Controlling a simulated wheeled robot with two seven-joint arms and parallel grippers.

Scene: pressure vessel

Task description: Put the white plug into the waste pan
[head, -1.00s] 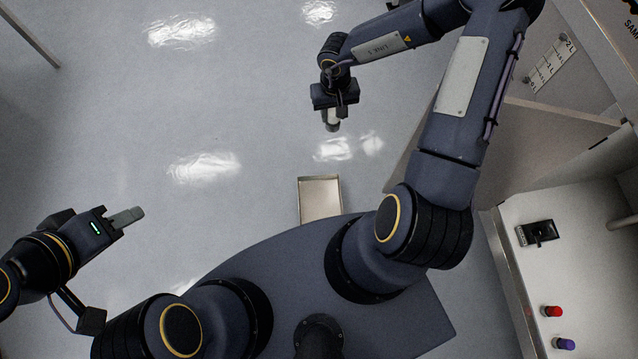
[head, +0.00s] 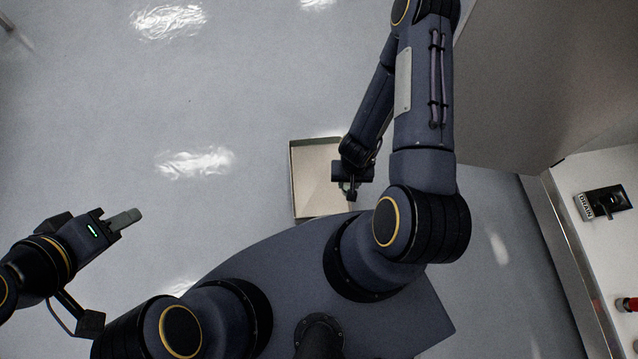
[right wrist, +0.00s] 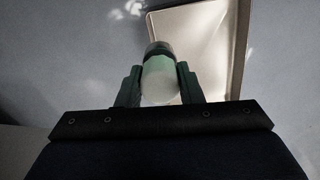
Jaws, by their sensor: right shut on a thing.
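The white plug (right wrist: 158,82) is between the two fingers of my right gripper (right wrist: 158,88), which is shut on it. In the head view my right gripper (head: 350,192) is at the right side of the waste pan (head: 312,165); the plug is mostly hidden there. In the right wrist view the plug overlaps the left part of the waste pan (right wrist: 213,42); its height above the pan cannot be told. The visible part of the pan floor looks empty. My left gripper (head: 127,219) is far left, away from the pan; whether its fingers are apart is unclear.
The pale, shiny floor (head: 130,120) left of the pan is clear.

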